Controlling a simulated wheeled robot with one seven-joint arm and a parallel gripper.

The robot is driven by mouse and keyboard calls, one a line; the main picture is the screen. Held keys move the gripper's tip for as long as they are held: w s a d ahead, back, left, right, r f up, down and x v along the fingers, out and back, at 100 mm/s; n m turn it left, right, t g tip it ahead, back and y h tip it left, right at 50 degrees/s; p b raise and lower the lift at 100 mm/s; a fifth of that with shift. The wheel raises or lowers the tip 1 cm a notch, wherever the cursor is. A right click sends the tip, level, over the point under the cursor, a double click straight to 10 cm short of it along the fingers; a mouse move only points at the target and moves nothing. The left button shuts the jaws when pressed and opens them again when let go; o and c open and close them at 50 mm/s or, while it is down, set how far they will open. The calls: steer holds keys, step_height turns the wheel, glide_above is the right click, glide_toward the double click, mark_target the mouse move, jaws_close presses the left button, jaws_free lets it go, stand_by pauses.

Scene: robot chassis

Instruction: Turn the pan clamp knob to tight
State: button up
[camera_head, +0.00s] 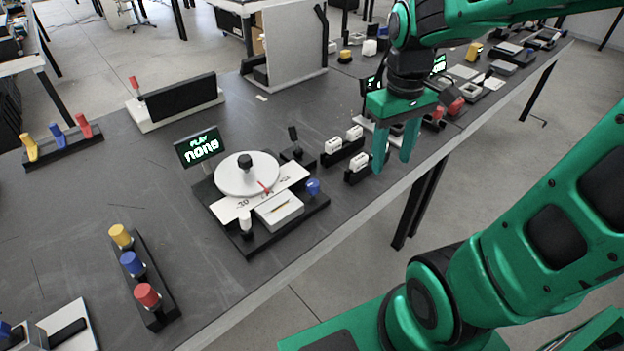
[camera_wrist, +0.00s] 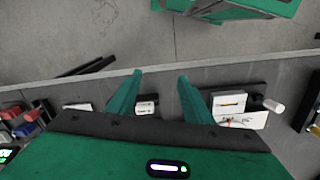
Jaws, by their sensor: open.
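The pan device has a white round disc (camera_head: 247,172) with a black knob (camera_head: 245,162) on top and a scale plate with a red pointer. A blue knob (camera_head: 313,187) stands at its right corner and a white knob (camera_head: 246,222) at its front left; I cannot tell which is the pan clamp knob. The white knob (camera_wrist: 272,105) also shows at the right of the wrist view; the blue one is not seen there. My gripper (camera_head: 392,166) is open and empty, above and right of the device, apart from it. Its two fingers (camera_wrist: 160,75) point toward the table edge.
White blocks in black holders (camera_head: 360,162) stand right of the device, near my fingers. A display (camera_head: 198,147) reading "none" stands behind the disc. A row of yellow, blue and red knobs (camera_head: 133,264) is at front left. The table between is clear.

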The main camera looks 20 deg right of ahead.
mark_target(313, 183)
steer(key=w+a+f+n, duration=0.2)
steer(key=w+a+n, duration=0.6)
steer(key=w+a, duration=0.4)
steer(key=shift+y, duration=0.3)
steer(key=f, duration=0.7)
steer(key=a+f, duration=0.1)
steer(key=f, duration=0.3)
steer(key=shift+s, duration=0.4)
steer(key=c, duration=1.1)
